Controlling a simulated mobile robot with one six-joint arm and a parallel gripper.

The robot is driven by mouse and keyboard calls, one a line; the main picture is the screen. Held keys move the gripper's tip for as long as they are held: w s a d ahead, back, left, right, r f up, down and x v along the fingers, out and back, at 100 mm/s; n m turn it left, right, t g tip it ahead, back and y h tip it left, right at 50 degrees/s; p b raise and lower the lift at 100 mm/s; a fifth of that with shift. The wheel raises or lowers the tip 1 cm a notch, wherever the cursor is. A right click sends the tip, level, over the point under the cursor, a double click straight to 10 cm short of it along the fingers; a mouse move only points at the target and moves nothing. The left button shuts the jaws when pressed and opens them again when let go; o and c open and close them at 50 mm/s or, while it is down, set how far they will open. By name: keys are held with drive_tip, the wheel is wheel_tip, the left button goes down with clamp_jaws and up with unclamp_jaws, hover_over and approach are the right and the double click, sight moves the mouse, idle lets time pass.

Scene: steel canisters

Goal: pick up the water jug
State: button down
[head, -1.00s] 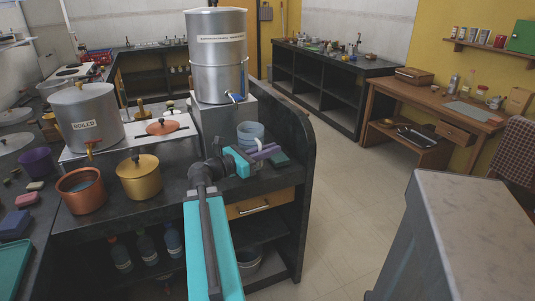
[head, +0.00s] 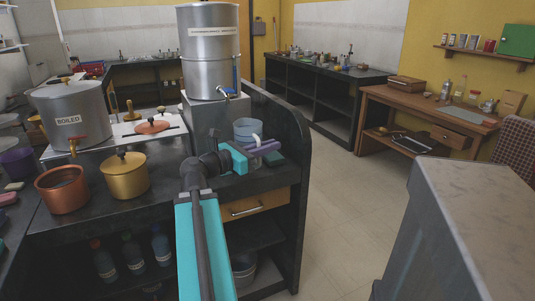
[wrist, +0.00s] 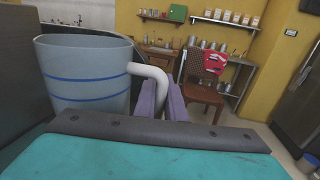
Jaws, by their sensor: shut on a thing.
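The water jug (head: 247,127) is a pale grey-blue, open-topped vessel at the right end of the dark counter. In the wrist view the jug (wrist: 85,88) fills the left side, with two blue stripes and a white curved handle (wrist: 148,71). My gripper (head: 265,147) is at the right of the jug. In the wrist view its purple fingers (wrist: 162,102) are shut on the handle, one on each side. The jug looks roughly upright. Its base is hidden behind my gripper, so I cannot tell whether it touches the counter.
A large steel canister (head: 209,55) stands on a block (head: 203,115) just behind and left of the jug. A gold pot (head: 125,177), a copper pot (head: 62,190) and a canister labelled BOILED (head: 70,108) stand farther left. Open floor (head: 345,190) lies right of the counter.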

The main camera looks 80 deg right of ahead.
drive_tip(key=shift+s+a+b, duration=0.3)
drive_tip(key=shift+s+b, duration=0.15)
drive_tip(key=shift+b, duration=1.45)
drive_tip(key=s+a+b, duration=0.1)
drive_tip(key=b, duration=0.2)
drive_tip(key=s+a+b, duration=0.1)
drive_tip(key=s+b, duration=0.1)
drive_tip(key=b, duration=0.1)
drive_tip(key=shift+r, duration=0.35)
drive_tip(key=shift+s, duration=0.1)
